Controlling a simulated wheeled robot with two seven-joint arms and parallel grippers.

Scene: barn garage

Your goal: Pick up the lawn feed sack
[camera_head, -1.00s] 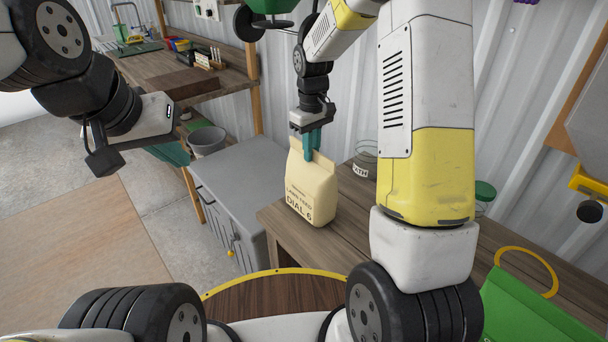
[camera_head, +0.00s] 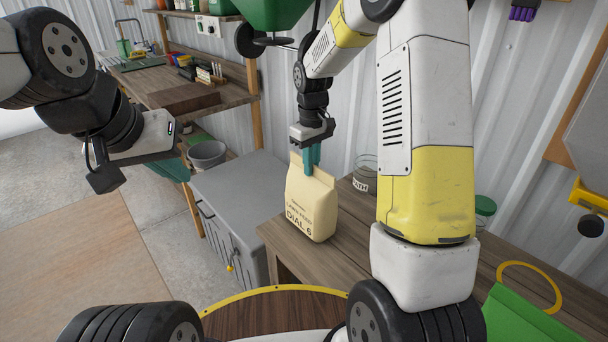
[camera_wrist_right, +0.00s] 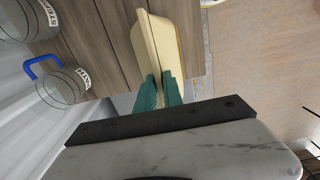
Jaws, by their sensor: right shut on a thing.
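The lawn feed sack (camera_head: 311,205) is a cream paper bag with dark print reading "LAWN FEED DIAL 6". It is upright at the left end of the wooden bench (camera_head: 345,245). My right gripper (camera_head: 312,158) comes down from above, with its teal fingers shut on the sack's folded top. In the right wrist view the sack (camera_wrist_right: 160,40) runs between the two teal fingers (camera_wrist_right: 158,92). I cannot tell whether its base touches the bench. My left gripper (camera_head: 103,176) is in the air at the left, far from the sack, and its jaws are unclear.
A glass jar (camera_head: 365,172) stands behind the sack, and a green-lidded jar (camera_head: 484,210) is farther right. A green bag (camera_head: 525,315) with a yellow handle lies at lower right. A grey cabinet (camera_head: 240,200) stands left of the bench. Open floor lies at left.

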